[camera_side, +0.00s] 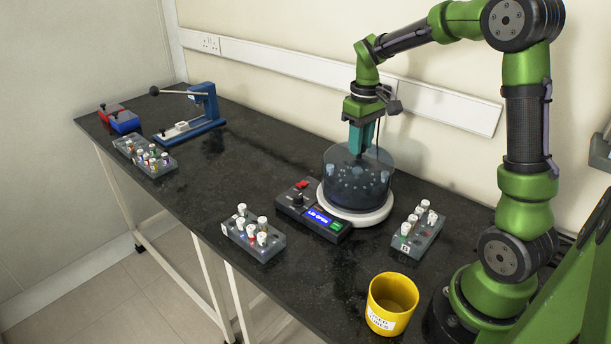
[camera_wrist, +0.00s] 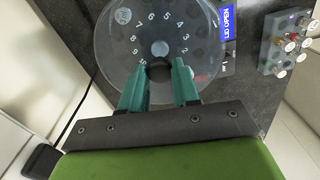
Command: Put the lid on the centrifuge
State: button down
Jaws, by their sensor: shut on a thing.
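The centrifuge has a round white base (camera_side: 354,215) and a control box (camera_side: 312,211) at its left, whose blue screen reads "LID OPEN". A clear, smoky round lid (camera_side: 358,172) is at the rotor, directly over the base; I cannot tell whether it is fully seated. My gripper (camera_side: 362,148) points down from above at the lid's centre. In the wrist view, my gripper (camera_wrist: 160,72) is shut on the lid's dark knob (camera_wrist: 157,69). Rotor numbers show through the clear lid (camera_wrist: 112,62). The blue screen (camera_wrist: 228,22) is beside it.
A tube rack (camera_side: 253,240) stands front-left of the centrifuge and rack B (camera_side: 416,234) stands to its right. A yellow bin (camera_side: 391,302) stands at the front. The bench between is clear.

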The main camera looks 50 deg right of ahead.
jog(key=shift+f, duration=1.2)
jog(key=shift+c, duration=1.3)
grip_release()
jog(key=shift+r, duration=3)
